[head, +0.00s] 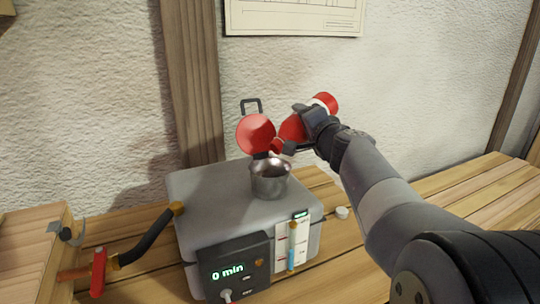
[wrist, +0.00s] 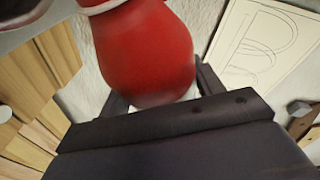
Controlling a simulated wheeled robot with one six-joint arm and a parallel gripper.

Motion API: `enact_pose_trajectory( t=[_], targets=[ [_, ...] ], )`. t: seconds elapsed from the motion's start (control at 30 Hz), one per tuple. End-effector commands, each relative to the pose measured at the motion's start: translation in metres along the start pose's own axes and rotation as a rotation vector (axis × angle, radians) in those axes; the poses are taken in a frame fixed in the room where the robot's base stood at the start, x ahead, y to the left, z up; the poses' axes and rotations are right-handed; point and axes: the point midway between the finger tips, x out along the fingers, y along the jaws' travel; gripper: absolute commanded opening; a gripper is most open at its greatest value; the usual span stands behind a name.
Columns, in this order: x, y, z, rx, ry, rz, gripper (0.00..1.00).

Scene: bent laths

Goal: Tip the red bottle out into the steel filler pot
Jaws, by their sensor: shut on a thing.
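The red bottle (head: 291,128) is in my gripper (head: 312,122), tilted with its neck down and to the left, close above the steel filler pot (head: 270,182). Its white-banded red end points up and right. The wrist view shows the bottle (wrist: 145,50) between the two fingers of my gripper (wrist: 160,95). The pot stands on a grey box (head: 205,195), its mouth open and its round red lid (head: 256,134) raised behind. I cannot make out any liquid leaving the neck.
The box's front has a panel reading "0 min" (head: 228,272) and a gauge strip (head: 292,246). A black hose (head: 148,238) with a red valve lever (head: 98,272) runs off left. A small white cap (head: 342,212) lies on the wooden bench (head: 460,205). The bench's right side is clear.

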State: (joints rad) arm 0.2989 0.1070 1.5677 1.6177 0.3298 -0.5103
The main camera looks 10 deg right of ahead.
Motion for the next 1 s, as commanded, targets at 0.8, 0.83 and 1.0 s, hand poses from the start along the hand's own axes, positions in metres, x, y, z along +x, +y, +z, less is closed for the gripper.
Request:
enact_pose_trajectory(
  t=[0.8, 0.83, 1.0],
  targets=[
    [0.007, 0.029, 0.001, 0.286, -0.079, 0.118, 0.36],
    [0.007, 0.030, 0.001, 0.295, -0.082, 0.123, 0.36],
    [0.008, 0.035, 0.003, 0.350, -0.096, 0.144, 0.36]
  ],
)
